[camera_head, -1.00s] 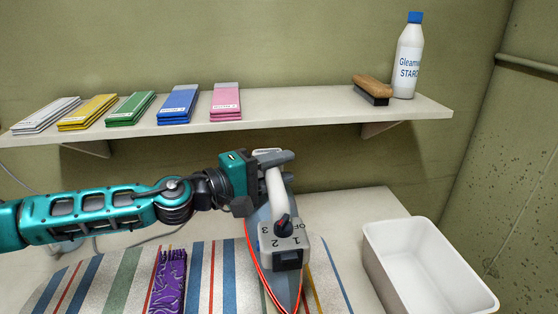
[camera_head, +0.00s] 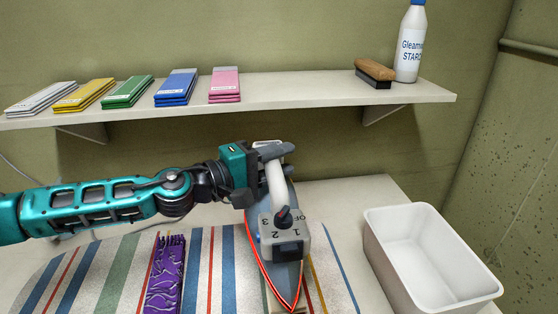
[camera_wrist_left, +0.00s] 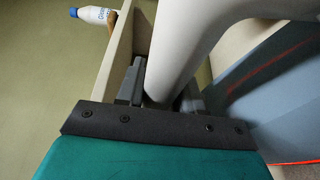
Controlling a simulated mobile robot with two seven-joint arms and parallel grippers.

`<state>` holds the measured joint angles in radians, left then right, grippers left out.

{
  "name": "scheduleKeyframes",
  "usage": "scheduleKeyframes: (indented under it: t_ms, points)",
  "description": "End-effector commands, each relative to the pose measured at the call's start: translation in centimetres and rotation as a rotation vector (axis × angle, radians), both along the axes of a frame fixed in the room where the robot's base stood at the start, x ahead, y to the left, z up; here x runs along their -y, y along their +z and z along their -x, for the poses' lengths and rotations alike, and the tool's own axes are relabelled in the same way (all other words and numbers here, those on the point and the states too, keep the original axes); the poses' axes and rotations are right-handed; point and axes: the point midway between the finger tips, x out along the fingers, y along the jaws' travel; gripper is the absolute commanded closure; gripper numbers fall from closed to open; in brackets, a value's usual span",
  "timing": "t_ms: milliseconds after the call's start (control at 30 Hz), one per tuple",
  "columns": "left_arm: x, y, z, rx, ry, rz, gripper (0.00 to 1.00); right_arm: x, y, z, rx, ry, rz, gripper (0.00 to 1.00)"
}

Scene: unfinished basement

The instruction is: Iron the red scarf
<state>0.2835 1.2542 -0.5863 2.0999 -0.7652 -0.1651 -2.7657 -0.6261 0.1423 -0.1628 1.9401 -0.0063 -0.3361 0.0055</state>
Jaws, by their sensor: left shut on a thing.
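My left gripper (camera_head: 268,160) is shut on the white handle of the iron (camera_head: 284,248). The iron is blue-grey with a red line along its lower edge and a dial marked OFF, 1, 2, 3. It is over the right part of the striped ironing board (camera_head: 215,265); I cannot tell if it touches. In the left wrist view the handle (camera_wrist_left: 185,50) runs between the fingers. A purple patterned folded cloth with fringe (camera_head: 166,275) lies on the board, left of the iron. No red scarf can be made out. My right gripper is not in view.
A white bin (camera_head: 425,262) stands right of the board. The wall shelf (camera_head: 300,95) above holds several folded cloth stacks, including a pink one (camera_head: 225,85), a brush (camera_head: 374,73) and a starch bottle (camera_head: 410,45). A small tan piece (camera_head: 275,300) shows under the iron's tip.

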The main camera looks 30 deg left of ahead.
Motion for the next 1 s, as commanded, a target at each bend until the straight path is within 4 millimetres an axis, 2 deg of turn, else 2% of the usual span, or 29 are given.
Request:
scheduleKeyframes:
  t_ms: [67, 1000]
  points:
    - [0.0, 0.4, -0.1, 0.01, 0.001, 0.003, 1.0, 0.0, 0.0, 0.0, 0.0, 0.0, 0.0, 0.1]
    - [0.0, -0.8, -0.1, 0.007, 0.001, 0.003, 1.0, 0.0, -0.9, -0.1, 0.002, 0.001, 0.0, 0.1]
